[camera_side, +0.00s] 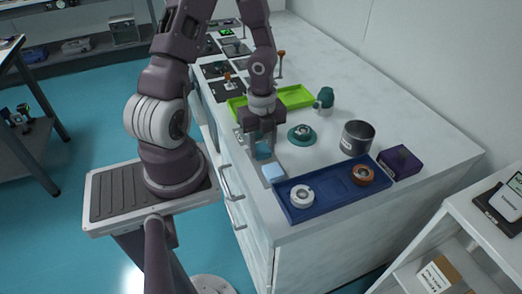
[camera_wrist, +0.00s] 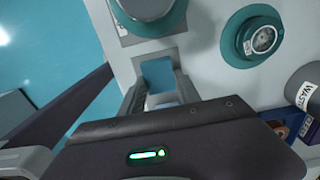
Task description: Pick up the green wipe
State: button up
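A small square teal-blue wipe (camera_side: 263,152) lies near the counter's left edge, below my gripper (camera_side: 262,142). It is the closest match to the green wipe. A paler blue wipe (camera_side: 273,173) lies just in front of it. In the wrist view the teal-blue wipe (camera_wrist: 158,74) shows between the fingers of my gripper (camera_wrist: 159,92), with pale blue (camera_wrist: 162,101) below it. The fingers stand apart, one on each side of the teal-blue wipe; whether they touch it is unclear. The wipe's lower part is partly hidden by the gripper.
A teal round mount (camera_side: 301,135), a grey waste can (camera_side: 357,138) and a purple box (camera_side: 402,163) stand to the right. A navy tray (camera_side: 335,187) with a white ring and a copper ring lies in front. A lime tray (camera_side: 295,97) and a teal mug-like object (camera_side: 324,98) are behind.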

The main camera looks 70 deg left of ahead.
aim_at(261, 149)
grip_shut()
notch_tip(261, 149, up, 10)
dwell(0.3)
